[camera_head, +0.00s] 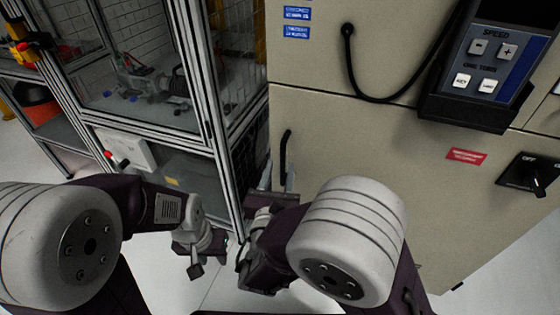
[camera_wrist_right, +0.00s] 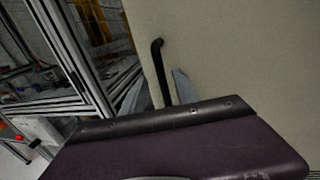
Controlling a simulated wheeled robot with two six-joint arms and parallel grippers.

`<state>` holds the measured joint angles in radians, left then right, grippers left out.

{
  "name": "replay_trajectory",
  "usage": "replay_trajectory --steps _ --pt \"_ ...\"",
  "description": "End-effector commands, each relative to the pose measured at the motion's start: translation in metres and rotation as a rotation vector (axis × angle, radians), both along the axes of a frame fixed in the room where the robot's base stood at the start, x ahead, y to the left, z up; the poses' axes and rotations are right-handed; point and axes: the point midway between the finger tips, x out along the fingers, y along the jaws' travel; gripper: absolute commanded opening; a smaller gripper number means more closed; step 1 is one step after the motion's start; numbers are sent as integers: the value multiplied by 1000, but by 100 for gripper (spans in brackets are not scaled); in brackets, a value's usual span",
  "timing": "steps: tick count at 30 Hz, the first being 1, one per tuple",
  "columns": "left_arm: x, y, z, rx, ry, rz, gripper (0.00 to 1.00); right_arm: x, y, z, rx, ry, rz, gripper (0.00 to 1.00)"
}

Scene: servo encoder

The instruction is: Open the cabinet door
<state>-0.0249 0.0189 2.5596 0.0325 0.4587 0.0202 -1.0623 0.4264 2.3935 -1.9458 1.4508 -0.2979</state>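The beige cabinet door (camera_head: 370,150) fills the right of the head view and looks flush and closed. Its black vertical handle (camera_head: 284,152) is near the door's left edge. The handle also shows in the right wrist view (camera_wrist_right: 158,68). My right gripper (camera_head: 279,181) is at the handle's lower part. Its fingers (camera_wrist_right: 183,86) are apart, with the handle between them in the picture; I cannot tell whether they touch it. The handle's lower end is hidden by my gripper body. My left gripper (camera_head: 203,262) hangs low, away from the door, its fingers partly unclear.
A metal-framed glass enclosure (camera_head: 165,75) stands directly left of the cabinet, close to my right gripper. A control pendant (camera_head: 487,62) with a black cable and a rotary switch (camera_head: 527,174) are on the cabinet's right. Light floor is open below the door.

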Motion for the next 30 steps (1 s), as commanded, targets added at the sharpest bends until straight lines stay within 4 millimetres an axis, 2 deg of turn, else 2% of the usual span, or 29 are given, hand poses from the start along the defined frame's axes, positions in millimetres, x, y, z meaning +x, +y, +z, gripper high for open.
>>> replay_trajectory --steps 3,8,12,18,22,30 --pt "0 0 -13 0 0 0 36 25 -5 -4 4 -1 -6 36" --pt "0 0 -18 0 1 0 36 48 -7 -2 3 0 -4 36" --pt "0 0 -19 0 1 0 36 55 -7 -1 0 0 -2 36" --pt "0 0 -19 0 0 0 36 55 -7 0 0 1 -1 36" --pt "0 0 -19 0 0 0 36 55 -7 -1 0 1 -1 0" --pt "0 0 -19 0 0 0 36 55 -7 -1 0 2 -2 0"
